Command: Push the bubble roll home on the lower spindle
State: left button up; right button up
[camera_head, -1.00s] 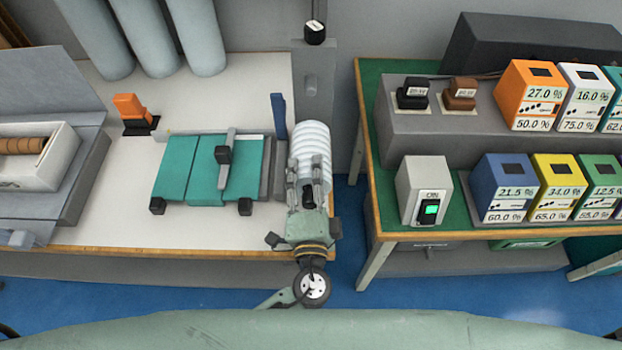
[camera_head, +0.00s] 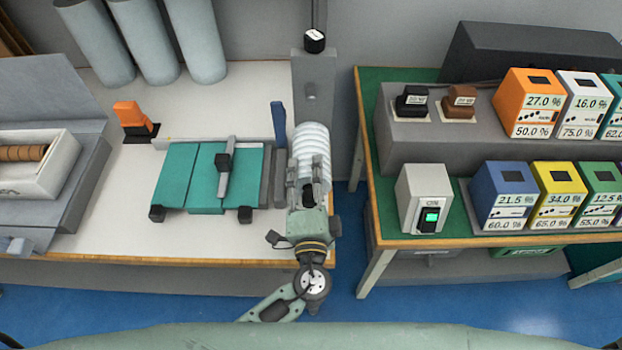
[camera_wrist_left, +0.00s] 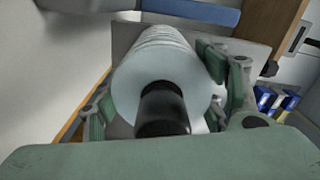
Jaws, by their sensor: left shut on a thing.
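The bubble roll (camera_head: 312,142) is a white ribbed cylinder at the right end of the white table, in front of the grey column. My left gripper (camera_head: 307,182) is shut on its near end, with its fingers on either side. The left wrist view shows the roll (camera_wrist_left: 165,62) between the green-grey finger links, with a black cylinder (camera_wrist_left: 162,108) sticking out of its near face. I cannot tell whether that is the spindle's end or the roll's core. The lower spindle's far part is hidden by the roll. My right gripper is not in view.
A grey column (camera_head: 313,65) with a short peg (camera_head: 311,91) rises behind the roll. The green table (camera_head: 372,200) stands right, with a floor gap between.

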pick_arm(q)
jog(key=o, duration=1.8)
jog(key=shift+c, duration=0.2)
jog(key=s, duration=1.2)
